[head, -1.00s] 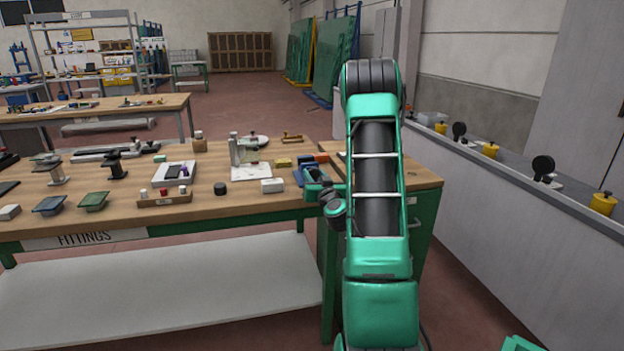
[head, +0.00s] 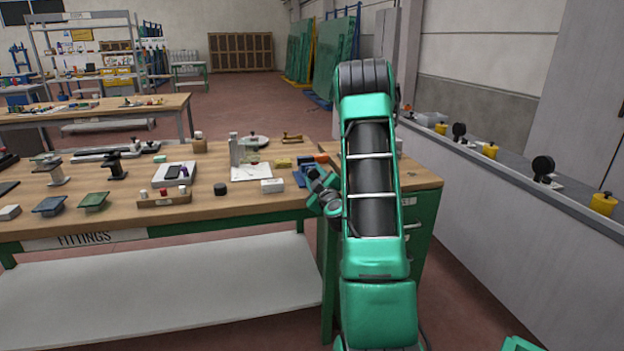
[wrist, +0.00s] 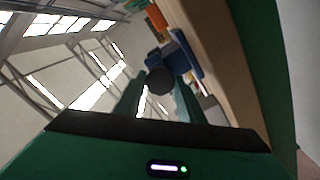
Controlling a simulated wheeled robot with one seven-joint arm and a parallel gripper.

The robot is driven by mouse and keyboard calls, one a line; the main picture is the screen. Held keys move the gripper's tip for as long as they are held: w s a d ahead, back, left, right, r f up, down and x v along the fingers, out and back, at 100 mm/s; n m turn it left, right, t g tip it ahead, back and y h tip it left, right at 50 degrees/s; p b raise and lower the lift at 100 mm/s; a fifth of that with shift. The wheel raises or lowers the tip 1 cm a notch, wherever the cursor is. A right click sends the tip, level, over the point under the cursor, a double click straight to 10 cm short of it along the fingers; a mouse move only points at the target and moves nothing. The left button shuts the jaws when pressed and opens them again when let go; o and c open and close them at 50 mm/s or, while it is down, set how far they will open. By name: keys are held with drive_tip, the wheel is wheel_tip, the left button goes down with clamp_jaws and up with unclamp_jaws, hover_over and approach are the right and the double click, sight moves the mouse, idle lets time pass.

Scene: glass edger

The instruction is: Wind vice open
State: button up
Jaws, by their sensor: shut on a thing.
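The blue vice (head: 304,172) sits at the right end of the fittings bench, partly hidden behind my wrist in the head view. In the wrist view the vice (wrist: 180,58) shows just beyond my fingertips. My gripper (wrist: 159,90) is shut on the vice handle, whose dark round end (wrist: 160,82) sits between the two green fingers. In the head view my gripper (head: 313,178) is small, at the front of the vice, and its fingers are hard to make out. How far the vice jaws stand apart cannot be told.
An orange item (head: 321,158) lies behind the vice. A white box (head: 272,186), a white sheet (head: 250,173) and a yellow block (head: 283,162) lie to its left.

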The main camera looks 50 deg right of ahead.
drive_tip(key=n, duration=0.6)
drive_tip(key=shift+w+a+r, duration=0.1)
drive_tip(key=shift+w+r, duration=0.05)
drive_tip(key=n, duration=0.6)
drive_tip(key=shift+r+n, duration=0.15)
drive_tip(key=shift+n, duration=0.15)
drive_tip(key=o, duration=1)
drive_tip(key=shift+o, duration=0.2)
drive_tip(key=shift+f, duration=0.2)
